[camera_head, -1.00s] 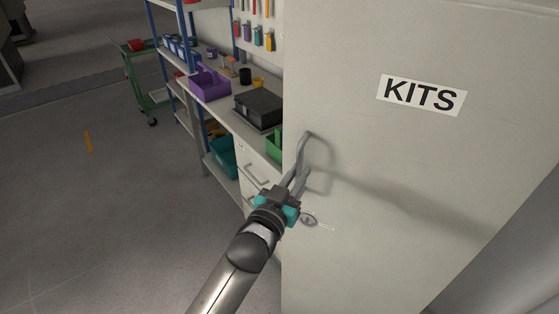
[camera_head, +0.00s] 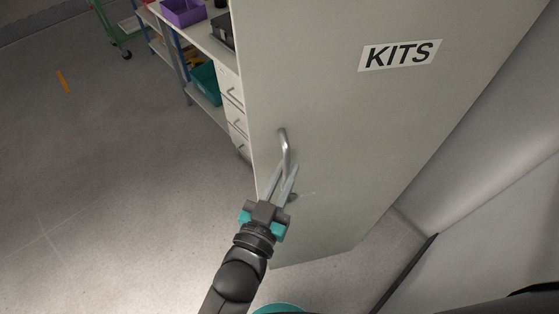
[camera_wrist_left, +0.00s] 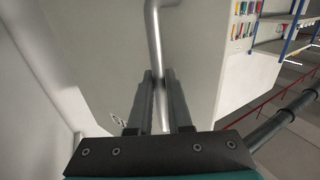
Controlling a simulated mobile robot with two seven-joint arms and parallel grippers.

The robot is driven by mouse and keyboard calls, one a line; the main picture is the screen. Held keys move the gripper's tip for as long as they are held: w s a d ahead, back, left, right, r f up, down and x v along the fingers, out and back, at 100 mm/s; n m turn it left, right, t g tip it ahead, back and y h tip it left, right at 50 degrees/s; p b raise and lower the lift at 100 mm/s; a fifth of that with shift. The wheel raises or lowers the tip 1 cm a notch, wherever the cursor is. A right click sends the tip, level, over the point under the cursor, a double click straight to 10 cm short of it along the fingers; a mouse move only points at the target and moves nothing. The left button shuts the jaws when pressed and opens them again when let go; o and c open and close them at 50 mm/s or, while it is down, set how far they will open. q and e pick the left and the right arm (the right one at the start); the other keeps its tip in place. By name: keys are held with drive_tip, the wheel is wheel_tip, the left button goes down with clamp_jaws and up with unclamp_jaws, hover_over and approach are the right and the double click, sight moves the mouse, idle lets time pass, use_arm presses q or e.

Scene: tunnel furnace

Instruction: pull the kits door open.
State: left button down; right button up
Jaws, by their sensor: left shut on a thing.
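The kits door (camera_head: 345,130) is a pale grey panel with a white "KITS" label (camera_head: 400,54) near its top. A curved metal bar handle (camera_head: 284,143) stands near its left edge. My left gripper (camera_head: 286,174) is shut on the lower part of this handle. In the left wrist view, the handle (camera_wrist_left: 154,35) runs down between the two fingers of the gripper (camera_wrist_left: 159,78). My right gripper is out of view.
A workbench with drawers (camera_head: 232,95), a purple bin (camera_head: 183,11) and a teal bin (camera_head: 204,82) stands behind the door to the left. A green cart (camera_head: 112,30) is at the far left. Open floor (camera_head: 120,190) lies left of the door.

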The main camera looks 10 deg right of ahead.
use_arm(q)
drive_tip(key=shift+s+d, duration=0.1)
drive_tip(key=shift+d, duration=0.05)
drive_tip(key=c, duration=0.8)
unclamp_jaws()
drive_tip(key=shift+d, duration=0.1)
drive_tip(key=shift+c, duration=0.2)
drive_tip(key=b+v, duration=0.2)
drive_tip(key=v, duration=1.3)
drive_tip(key=shift+s, duration=0.1)
